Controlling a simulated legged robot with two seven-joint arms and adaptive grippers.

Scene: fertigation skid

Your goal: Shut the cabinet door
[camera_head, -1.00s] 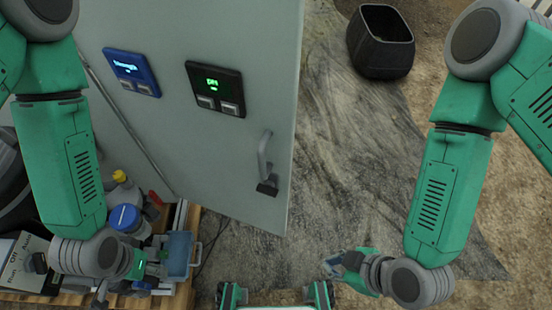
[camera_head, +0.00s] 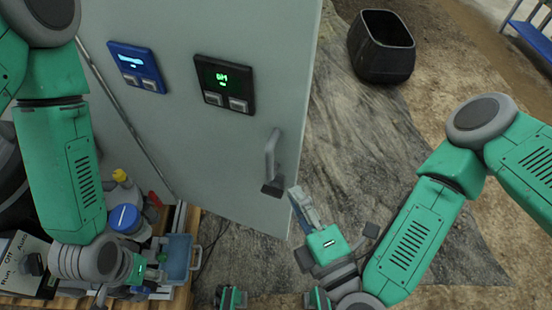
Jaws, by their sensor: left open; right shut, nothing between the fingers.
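The cabinet door (camera_head: 200,130) is a large pale grey panel standing open, its free edge at the right. It carries a blue display module, a black display module and a grey handle (camera_head: 271,160) near that edge. My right gripper (camera_head: 297,196) is shut and empty, its fingertips close to the door's free edge, just right of and below the handle. I cannot tell whether it touches the door. My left gripper (camera_head: 110,296) is open at the lower left, over the skid's parts and away from the door; its fingers are small and partly hidden.
A wooden pallet (camera_head: 187,290) at the lower left bears a blue-capped container (camera_head: 125,218), a blue-grey tray (camera_head: 178,258) and a switch box (camera_head: 28,265). A black bin (camera_head: 382,47) stands on the floor at the upper right. A blue rack (camera_head: 530,35) is beyond.

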